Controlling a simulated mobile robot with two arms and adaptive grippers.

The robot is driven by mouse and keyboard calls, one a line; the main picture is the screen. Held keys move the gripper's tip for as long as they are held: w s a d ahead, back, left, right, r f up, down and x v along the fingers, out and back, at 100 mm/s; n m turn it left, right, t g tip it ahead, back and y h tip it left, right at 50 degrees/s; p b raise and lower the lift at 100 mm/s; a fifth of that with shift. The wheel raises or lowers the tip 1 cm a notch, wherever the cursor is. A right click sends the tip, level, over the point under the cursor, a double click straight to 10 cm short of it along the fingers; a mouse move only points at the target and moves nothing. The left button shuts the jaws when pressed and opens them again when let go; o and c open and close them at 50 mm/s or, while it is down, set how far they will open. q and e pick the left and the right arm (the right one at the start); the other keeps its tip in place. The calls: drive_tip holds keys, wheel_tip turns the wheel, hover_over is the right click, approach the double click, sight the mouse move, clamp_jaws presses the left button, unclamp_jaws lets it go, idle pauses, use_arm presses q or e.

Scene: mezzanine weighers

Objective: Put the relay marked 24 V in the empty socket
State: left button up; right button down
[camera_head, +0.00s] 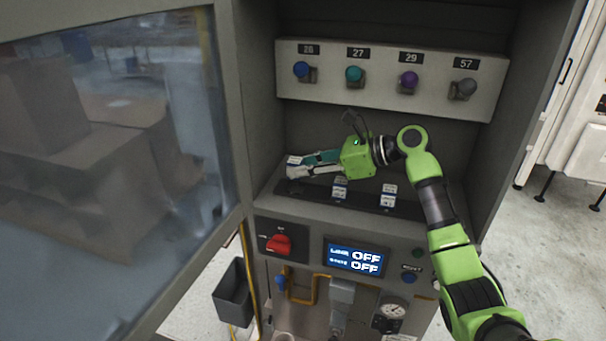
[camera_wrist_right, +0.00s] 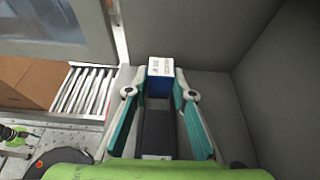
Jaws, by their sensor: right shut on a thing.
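My right gripper (camera_head: 300,168) reaches leftward inside the open cabinet and is shut on a white-and-blue relay (camera_head: 293,162). In the right wrist view the relay (camera_wrist_right: 160,68) sits at the fingertips of the gripper (camera_wrist_right: 159,92), white label side toward the camera. The print on it is too small to read. Two similar relays, one (camera_head: 340,189) in the middle and one (camera_head: 388,196) to the right, stand on a dark socket rail (camera_head: 365,199). The held relay is near the rail's left end; whether they touch cannot be told. No empty socket can be made out clearly. My left gripper is not in view.
A red rotary switch (camera_head: 279,243) and a display (camera_head: 354,259) reading OFF twice are on the front below. The open glazed door (camera_head: 110,170) stands at left; cabinet walls bound both sides.

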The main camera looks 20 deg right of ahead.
sight(302, 179)
wheel_tip(302, 179, down, 2)
drive_tip(key=shift+w+f+p, duration=0.1)
drive_tip(key=shift+f+p, duration=0.05)
drive_tip(key=shift+p, duration=0.65)
drive_tip(key=shift+f, duration=0.45)
drive_tip(key=c, duration=1.7)
unclamp_jaws()
drive_tip(key=shift+f, duration=0.15)
drive_tip(key=shift+d, duration=0.1)
drive_tip(key=b+v, duration=0.2)
drive_tip(key=v, duration=0.4)
drive_tip(key=shift+s+d+b, duration=0.15)
drive_tip(key=shift+s+b, duration=0.1)
drive_tip(key=shift+b, duration=0.15)
drive_tip(key=shift+s+d+r, duration=0.25)
drive_tip(key=shift+d+r, duration=0.05)
drive_tip(key=shift+r, duration=0.2)
